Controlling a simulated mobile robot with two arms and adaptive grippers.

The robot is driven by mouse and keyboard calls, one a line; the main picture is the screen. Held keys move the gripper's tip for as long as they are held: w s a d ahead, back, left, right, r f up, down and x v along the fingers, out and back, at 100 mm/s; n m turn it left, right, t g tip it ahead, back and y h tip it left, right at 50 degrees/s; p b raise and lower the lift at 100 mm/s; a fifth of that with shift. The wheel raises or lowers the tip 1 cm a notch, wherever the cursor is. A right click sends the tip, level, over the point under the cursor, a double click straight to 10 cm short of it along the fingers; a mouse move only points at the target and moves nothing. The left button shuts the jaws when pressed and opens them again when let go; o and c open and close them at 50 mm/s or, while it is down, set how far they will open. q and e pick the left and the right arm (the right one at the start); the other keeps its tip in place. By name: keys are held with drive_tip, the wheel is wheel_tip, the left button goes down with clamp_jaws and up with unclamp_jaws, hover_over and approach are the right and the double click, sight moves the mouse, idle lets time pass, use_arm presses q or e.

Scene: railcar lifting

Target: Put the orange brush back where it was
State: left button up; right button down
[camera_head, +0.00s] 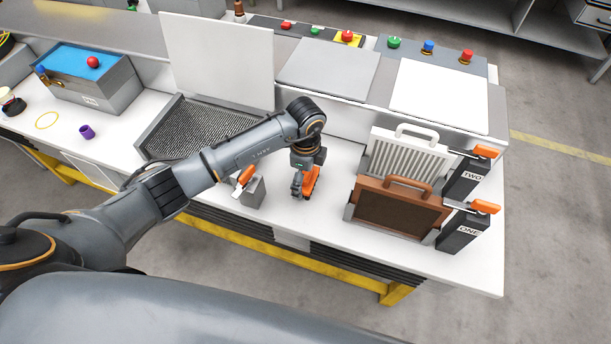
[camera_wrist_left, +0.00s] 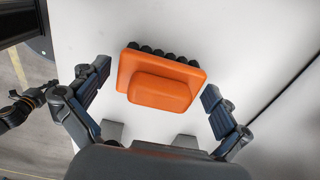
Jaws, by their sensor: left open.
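The orange brush (camera_head: 312,180) is on the white workbench top, partly hidden by my left gripper in the head view. In the left wrist view the brush (camera_wrist_left: 160,92) shows its raised orange handle block toward the camera, with dark bristles along its far edge. My left gripper (camera_head: 302,188) points down at it, wrist bent. In the wrist view its fingers (camera_wrist_left: 157,82) are spread, one on each side of the brush, with a gap on both sides. Whether the fingertips are down at brush height is hard to tell. My right gripper is not in view.
A small grey block (camera_head: 253,192) with an orange-and-white piece stands left of the gripper. To the right are a brown-framed filter (camera_head: 398,213), a white ribbed filter (camera_head: 408,158) and clamps ONE (camera_head: 463,232) and TWO (camera_head: 467,177). A mesh tray (camera_head: 197,130) lies behind my arm.

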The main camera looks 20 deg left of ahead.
use_arm(q)
wheel_tip(320, 180, up, 11)
drive_tip(key=shift+r+b, duration=0.1)
drive_tip(key=shift+b, duration=1.1)
drive_tip(key=shift+r, duration=0.55)
